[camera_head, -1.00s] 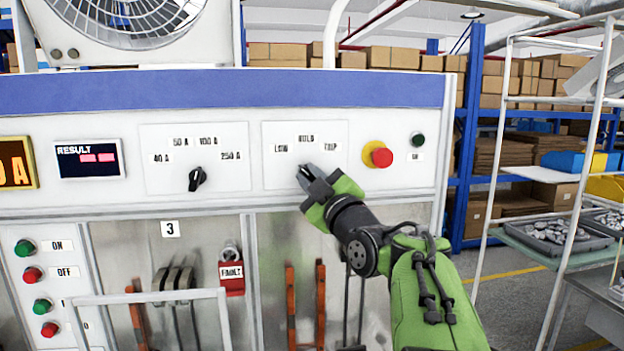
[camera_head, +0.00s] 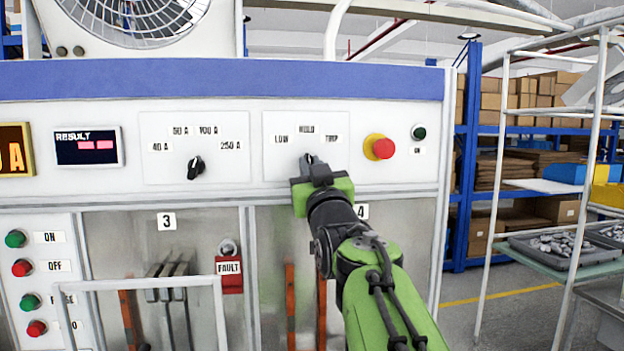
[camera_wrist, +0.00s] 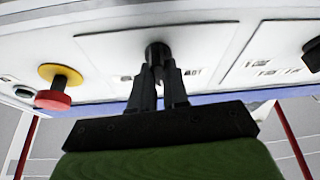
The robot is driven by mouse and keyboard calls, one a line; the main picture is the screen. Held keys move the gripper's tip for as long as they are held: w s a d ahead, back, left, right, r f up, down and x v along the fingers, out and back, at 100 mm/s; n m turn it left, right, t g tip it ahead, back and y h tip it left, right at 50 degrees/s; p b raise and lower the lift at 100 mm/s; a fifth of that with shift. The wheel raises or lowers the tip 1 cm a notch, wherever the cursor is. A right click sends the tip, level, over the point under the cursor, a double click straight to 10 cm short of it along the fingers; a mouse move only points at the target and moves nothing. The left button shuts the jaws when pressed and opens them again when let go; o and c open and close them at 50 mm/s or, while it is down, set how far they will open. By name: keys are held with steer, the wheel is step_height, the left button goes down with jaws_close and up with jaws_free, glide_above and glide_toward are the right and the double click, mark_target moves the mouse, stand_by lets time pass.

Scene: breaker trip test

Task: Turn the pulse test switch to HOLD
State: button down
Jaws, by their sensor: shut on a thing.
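The pulse test switch panel (camera_head: 279,167) is a white plate marked LOW, HOLD and TRIP, right of the middle of the cabinet face. My gripper (camera_head: 311,163) reaches up to the switch below the HOLD label (camera_head: 306,129). In the wrist view, my gripper (camera_wrist: 158,82) has its dark fingers shut on the black switch knob (camera_wrist: 157,52). The fingers and the knob's dark colour hide its pointer, so I cannot read its exact setting. In the head view, the gripper stands nearly straight under HOLD.
A black current selector (camera_head: 196,168) sits on the left plate. A red FAULT tag (camera_head: 230,276) hangs below. A white rail (camera_head: 150,284) stands in front at lower left.

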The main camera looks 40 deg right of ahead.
steer(key=shift+f+m+h, duration=0.15)
steer(key=shift+m+h, duration=0.15)
steer(key=shift+m, duration=0.6)
steer(key=shift+w+g+b, duration=0.1)
steer(key=shift+g+b, duration=0.2)
steer(key=c, duration=1.1)
jaws_free()
steer(key=shift+w+d, duration=0.1)
steer(key=b+v, duration=0.5)
steer(key=v, duration=1)
steer(key=shift+s+a+f+b, duration=0.25)
steer(key=shift+b, duration=0.1)
